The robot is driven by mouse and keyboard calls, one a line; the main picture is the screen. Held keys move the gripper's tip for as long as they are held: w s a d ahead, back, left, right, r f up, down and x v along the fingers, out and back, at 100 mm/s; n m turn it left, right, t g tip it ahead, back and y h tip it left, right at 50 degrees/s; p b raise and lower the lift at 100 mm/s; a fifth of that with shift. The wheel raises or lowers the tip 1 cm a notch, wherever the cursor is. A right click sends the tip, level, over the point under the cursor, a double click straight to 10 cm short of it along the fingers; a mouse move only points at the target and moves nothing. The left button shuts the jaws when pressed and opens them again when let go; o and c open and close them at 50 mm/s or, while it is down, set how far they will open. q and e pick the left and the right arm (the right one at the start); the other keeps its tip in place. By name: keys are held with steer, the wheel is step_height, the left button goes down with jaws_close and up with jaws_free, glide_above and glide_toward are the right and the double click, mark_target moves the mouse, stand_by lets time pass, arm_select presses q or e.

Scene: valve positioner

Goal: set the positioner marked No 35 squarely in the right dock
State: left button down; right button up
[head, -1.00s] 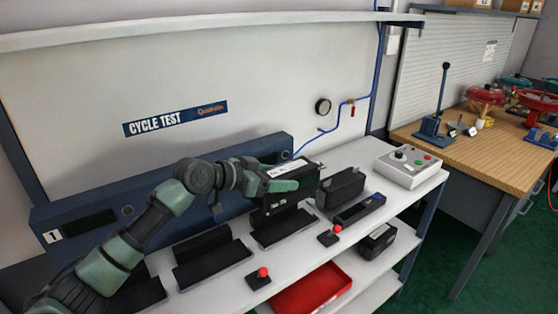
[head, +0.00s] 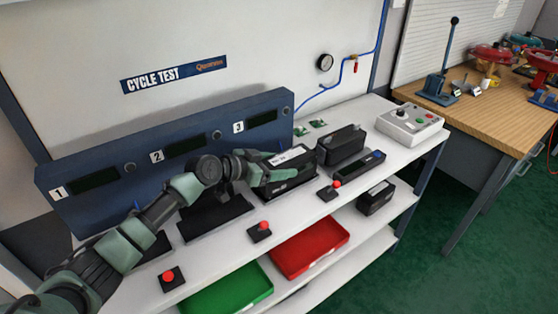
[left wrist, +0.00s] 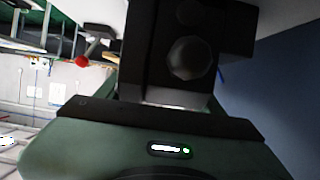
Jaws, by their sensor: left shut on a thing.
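The black positioner (head: 292,186) has a white label on top; I cannot read its number. My left gripper (head: 284,160) is shut on it from above. It stands at the right dock, in front of the display marked 3 (head: 262,118). It hides nearly all of that dock, so I cannot tell whether it is fully seated or square. In the left wrist view the held black body (left wrist: 165,45) fills the upper middle, with a round grey knob on it. My right gripper is not in view.
The middle dock (head: 215,214) looks empty. Another black unit (head: 342,145) and a flat black device (head: 358,170) stand close on the right. Red-knobbed switches (head: 259,231) line the front edge. A control box (head: 409,123) is further right. Red (head: 310,246) and green (head: 228,291) trays lie below.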

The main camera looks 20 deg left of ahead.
arm_select(q)
steer(key=shift+r, duration=0.3)
steer(key=c, duration=0.7)
jaws_free()
steer(key=shift+f, duration=0.4)
steer(key=o, duration=0.5)
steer(key=shift+c, duration=0.2)
steer(key=shift+s+r, duration=0.1)
steer(key=shift+s, duration=0.05)
steer(key=b+v, duration=0.2)
steer(key=v, duration=1)
steer(key=shift+r, duration=0.15)
